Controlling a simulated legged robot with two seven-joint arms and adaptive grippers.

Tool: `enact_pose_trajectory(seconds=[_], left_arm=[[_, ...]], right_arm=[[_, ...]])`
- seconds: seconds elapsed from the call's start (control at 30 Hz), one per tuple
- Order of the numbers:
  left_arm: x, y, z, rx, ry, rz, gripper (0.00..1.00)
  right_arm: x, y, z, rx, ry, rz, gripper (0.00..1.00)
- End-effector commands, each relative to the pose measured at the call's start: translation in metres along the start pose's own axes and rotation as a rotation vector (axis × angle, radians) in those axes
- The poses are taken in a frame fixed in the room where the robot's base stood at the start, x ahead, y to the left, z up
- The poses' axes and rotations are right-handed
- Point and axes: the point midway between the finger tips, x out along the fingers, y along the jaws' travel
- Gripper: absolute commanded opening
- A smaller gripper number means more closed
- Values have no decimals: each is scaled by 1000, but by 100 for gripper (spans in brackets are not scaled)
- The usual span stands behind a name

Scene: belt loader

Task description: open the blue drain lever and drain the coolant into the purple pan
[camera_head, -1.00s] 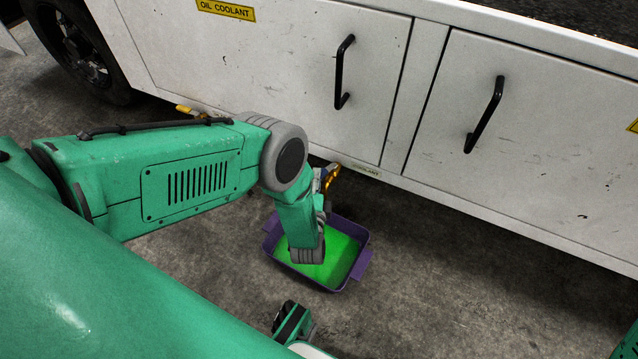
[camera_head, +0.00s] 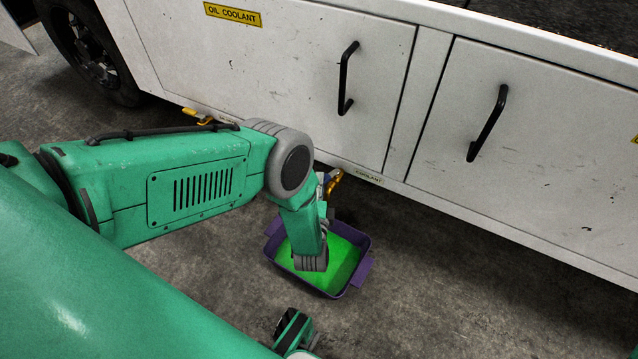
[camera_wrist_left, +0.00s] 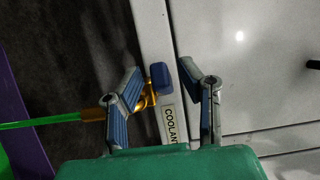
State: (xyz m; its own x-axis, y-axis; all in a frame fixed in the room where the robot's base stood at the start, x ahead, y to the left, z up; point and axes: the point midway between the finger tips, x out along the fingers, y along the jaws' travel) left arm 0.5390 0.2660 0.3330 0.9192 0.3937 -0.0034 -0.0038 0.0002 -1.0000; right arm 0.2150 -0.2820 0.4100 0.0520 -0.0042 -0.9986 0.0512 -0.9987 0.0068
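The purple pan (camera_head: 362,272) is on the floor below the white vehicle side and holds bright green coolant (camera_head: 343,262). Its edge shows at the left of the left wrist view (camera_wrist_left: 14,115). There, a green stream (camera_wrist_left: 45,121) leaves the brass valve (camera_wrist_left: 94,113) towards the pan. The valve also shows in the head view (camera_head: 334,182). The blue drain lever (camera_wrist_left: 159,76) lies between the spread fingers of my left gripper (camera_wrist_left: 160,68), which is open. Contact with the left finger is unclear. My wrist mostly hides this gripper in the head view.
The vehicle's white lower edge, with a COOLANT label (camera_head: 368,178), runs just above the valve. Cabinet doors with black handles (camera_head: 348,78) are above. A yellow-handled part (camera_head: 197,116) is under the edge at left. The floor right of the pan is clear.

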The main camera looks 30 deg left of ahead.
Motion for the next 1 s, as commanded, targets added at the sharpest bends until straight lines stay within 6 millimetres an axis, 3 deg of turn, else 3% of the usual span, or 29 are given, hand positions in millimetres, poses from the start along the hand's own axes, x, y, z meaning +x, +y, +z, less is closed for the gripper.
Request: enact_pose_trajectory(seconds=[0.6, 1.0], left_arm=[[-107, 2, 0, 1, 0, 5, 33], [-117, 2, 1, 1, -1, 3, 33]], right_arm=[[0, 0, 0, 0, 0, 0, 100], [0, 0, 0, 0, -1, 0, 100]])
